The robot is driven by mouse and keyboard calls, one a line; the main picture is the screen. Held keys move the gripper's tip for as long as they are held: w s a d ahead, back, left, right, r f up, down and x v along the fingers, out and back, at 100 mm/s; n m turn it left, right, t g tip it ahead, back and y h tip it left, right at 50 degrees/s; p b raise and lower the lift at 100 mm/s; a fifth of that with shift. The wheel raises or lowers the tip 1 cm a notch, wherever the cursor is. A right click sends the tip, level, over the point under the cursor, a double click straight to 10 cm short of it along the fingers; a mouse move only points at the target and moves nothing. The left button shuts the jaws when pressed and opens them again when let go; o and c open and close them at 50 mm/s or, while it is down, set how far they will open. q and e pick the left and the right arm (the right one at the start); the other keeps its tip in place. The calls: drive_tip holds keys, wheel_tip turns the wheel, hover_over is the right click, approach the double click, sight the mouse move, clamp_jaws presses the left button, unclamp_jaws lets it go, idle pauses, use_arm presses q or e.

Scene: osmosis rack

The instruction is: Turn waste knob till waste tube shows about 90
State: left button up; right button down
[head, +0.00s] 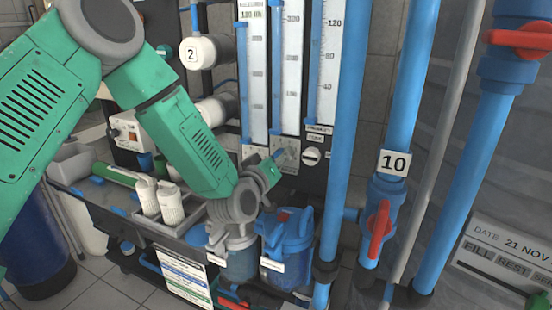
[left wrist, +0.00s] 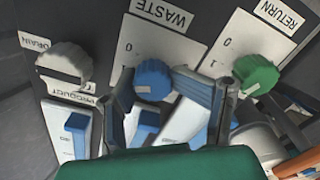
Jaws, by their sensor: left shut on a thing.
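The blue waste knob (left wrist: 153,80) sits under the WASTE label (left wrist: 166,16) in the left wrist view, where the labels appear upside down. My left gripper (left wrist: 162,88) has its fingers on both sides of this knob and is shut on it. In the head view my left gripper (head: 266,173) reaches the panel below the scales, and its own wrist hides the knob. Three upright scales with blue tubes stand above: left (head: 257,85), middle (head: 291,70) and right (head: 328,65). Which one is waste and its exact level cannot be read. My right gripper is out of view.
A green knob (left wrist: 256,74) under RETURN and a grey-white knob (left wrist: 64,66) at the DRAIN and PRODUCT labels flank the waste knob. Blue filter housings (head: 288,240) stand below my gripper. Thick blue pipes and a red-handled valve (head: 379,229) are at right.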

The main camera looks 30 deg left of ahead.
use_arm(q)
drive_tip(key=o, duration=0.9)
drive_tip(key=shift+w+d+r, duration=0.1)
drive_tip(key=shift+d+r, duration=0.2)
drive_tip(key=shift+d, duration=0.25)
drive_tip(key=shift+a+f, duration=0.2)
drive_tip(key=shift+s+a+f, duration=0.1)
drive_tip(key=shift+s, duration=0.3)
drive_tip(key=s, duration=1.1)
drive_tip(key=shift+d, duration=0.4)
drive_tip(key=shift+s, duration=0.1)
